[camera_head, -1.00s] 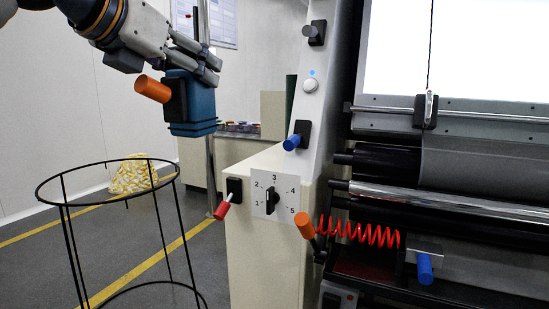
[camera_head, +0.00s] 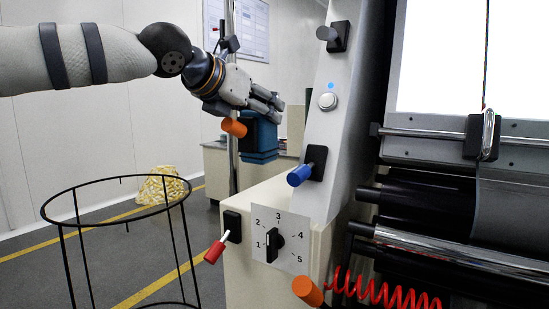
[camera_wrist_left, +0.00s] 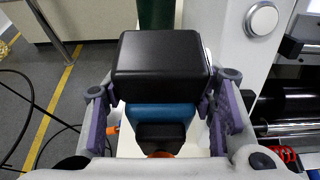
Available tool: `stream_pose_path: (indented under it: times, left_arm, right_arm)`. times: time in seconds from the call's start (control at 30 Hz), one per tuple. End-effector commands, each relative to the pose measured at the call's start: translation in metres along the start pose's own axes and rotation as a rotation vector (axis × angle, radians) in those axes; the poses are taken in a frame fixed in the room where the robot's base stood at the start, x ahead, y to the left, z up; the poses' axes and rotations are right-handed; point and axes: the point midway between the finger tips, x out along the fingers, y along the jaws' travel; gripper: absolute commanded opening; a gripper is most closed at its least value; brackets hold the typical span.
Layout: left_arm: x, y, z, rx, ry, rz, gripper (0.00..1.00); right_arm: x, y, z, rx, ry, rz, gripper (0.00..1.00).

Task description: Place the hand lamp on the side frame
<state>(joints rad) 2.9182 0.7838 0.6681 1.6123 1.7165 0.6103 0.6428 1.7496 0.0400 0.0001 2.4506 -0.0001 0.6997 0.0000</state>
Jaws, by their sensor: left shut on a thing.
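My left gripper (camera_head: 276,101) is shut on the hand lamp (camera_head: 261,140), a blue box with a black part and an orange handle (camera_head: 234,127). The lamp hangs in the air, apart from the cream side frame (camera_head: 262,187), left of its sloping grey upright (camera_head: 322,130) and above its lower top. In the left wrist view the lamp's black end (camera_wrist_left: 160,65) and blue body (camera_wrist_left: 160,112) sit between the purple-lined fingers (camera_wrist_left: 160,110). The lamp hides part of what is behind it. My right gripper is not in view.
A blue-handled knob (camera_head: 300,176) and a white button (camera_head: 328,101) stick out from the upright. A numbered dial (camera_head: 275,244) and red-tipped lever (camera_head: 215,251) are on the front. A black wire stand (camera_head: 120,198) is at left. Rollers (camera_head: 430,245) fill the right.

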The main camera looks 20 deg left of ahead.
Motion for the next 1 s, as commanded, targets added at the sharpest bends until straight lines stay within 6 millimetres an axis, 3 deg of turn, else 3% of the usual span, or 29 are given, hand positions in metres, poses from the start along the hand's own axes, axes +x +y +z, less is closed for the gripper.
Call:
stream_pose_path:
  times: [0.1, 0.37, 0.5, 0.87, 0.9, 1.0]
  left_arm:
    - [0.035, 0.003, -0.02, 0.001, 0.007, 0.0, 0.13]
    - [0.073, 0.007, -0.041, 0.001, 0.005, -0.001, 0.13]
    - [0.079, 0.007, -0.062, 0.0, 0.002, -0.001, 0.13]
    - [0.081, 0.007, -0.067, 0.0, 0.001, -0.002, 0.13]
    - [0.082, 0.007, -0.069, -0.001, 0.003, -0.001, 0.53]
    - [0.082, 0.007, -0.069, -0.001, 0.003, -0.001, 0.71]
  right_arm:
    - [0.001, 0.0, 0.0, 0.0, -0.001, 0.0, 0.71]
    - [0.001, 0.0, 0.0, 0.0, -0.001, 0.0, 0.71]
    - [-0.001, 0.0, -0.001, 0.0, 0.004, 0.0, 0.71]
    - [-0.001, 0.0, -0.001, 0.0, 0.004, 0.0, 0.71]
    - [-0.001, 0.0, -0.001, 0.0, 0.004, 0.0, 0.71]
    - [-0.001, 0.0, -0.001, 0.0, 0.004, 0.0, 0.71]
